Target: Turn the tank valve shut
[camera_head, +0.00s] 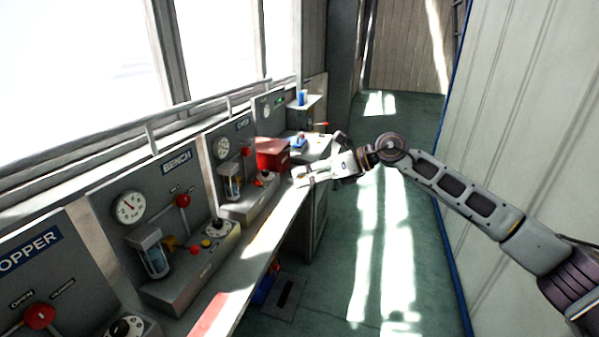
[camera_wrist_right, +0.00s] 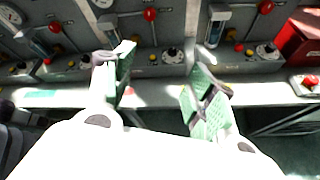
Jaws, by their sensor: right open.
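Several grey valve panels stand along the left wall, each with a gauge and a red-knobbed lever. The near labels read HOPPER (camera_head: 32,250) and BENCH (camera_head: 177,163); the labels farther back are too small to read, so I cannot tell which is the tank. The BENCH lever has a red knob (camera_head: 183,201). A farther panel has a red-knobbed lever (camera_head: 246,152). My right gripper (camera_head: 303,174) is open and empty over the ledge, apart from the levers. In the wrist view its green-padded fingers (camera_wrist_right: 165,80) are spread, with a red-knobbed lever (camera_wrist_right: 150,14) beyond them. My left gripper is out of view.
A red box (camera_head: 272,154) stands on the ledge near my right gripper, also in the wrist view (camera_wrist_right: 303,40). Glass cylinders (camera_head: 156,258) and dials (camera_head: 217,228) jut from the panels. A rail (camera_head: 150,135) runs below the windows. The green floor (camera_head: 375,240) is mostly clear.

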